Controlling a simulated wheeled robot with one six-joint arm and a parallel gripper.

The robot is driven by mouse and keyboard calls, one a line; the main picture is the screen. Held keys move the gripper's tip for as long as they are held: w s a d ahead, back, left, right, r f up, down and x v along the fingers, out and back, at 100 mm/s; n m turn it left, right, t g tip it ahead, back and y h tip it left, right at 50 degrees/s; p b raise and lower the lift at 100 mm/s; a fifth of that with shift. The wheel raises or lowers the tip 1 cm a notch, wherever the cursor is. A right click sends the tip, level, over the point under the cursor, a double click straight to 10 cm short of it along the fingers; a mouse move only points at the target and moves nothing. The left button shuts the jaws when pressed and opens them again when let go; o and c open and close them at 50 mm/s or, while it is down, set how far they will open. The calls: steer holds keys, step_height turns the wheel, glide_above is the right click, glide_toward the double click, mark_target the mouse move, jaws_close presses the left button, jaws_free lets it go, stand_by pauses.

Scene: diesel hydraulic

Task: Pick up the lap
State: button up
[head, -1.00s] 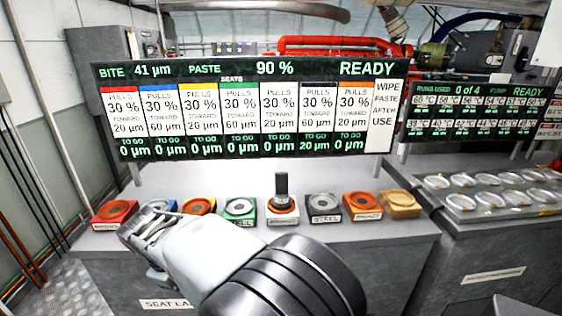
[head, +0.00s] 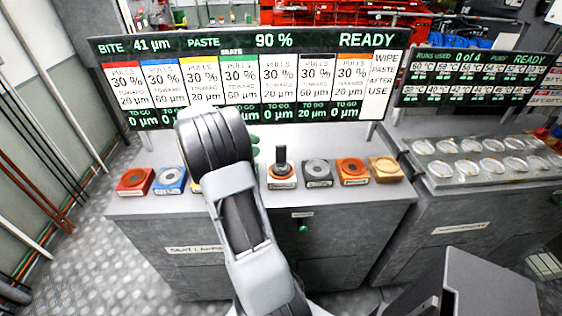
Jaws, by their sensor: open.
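The lap (head: 281,160), as far as I can tell, is the dark upright cylinder standing on a pale block with an orange-rimmed top. It is on the grey bench, just right of my arm in the head view. My arm rises from the bottom of the view and bends at a black joint left of the lap. My gripper's jaws do not show clearly; the arm hides them. A small green part shows beside the black joint, and I cannot tell what it is. Nothing of mine visibly touches the lap.
Right of the lap sit a dark grey block (head: 318,174), an orange block (head: 352,171) and a tan block (head: 385,169). Red (head: 134,181) and blue (head: 170,180) blocks sit left of my arm. A display panel (head: 380,125) stands behind. The bench front is clear on the right.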

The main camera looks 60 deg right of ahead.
mark_target(281, 162)
steer(key=shift+p+x, duration=0.45)
steer(key=shift+x, duration=4.15)
steer(key=shift+s+r, duration=0.1)
jaws_close()
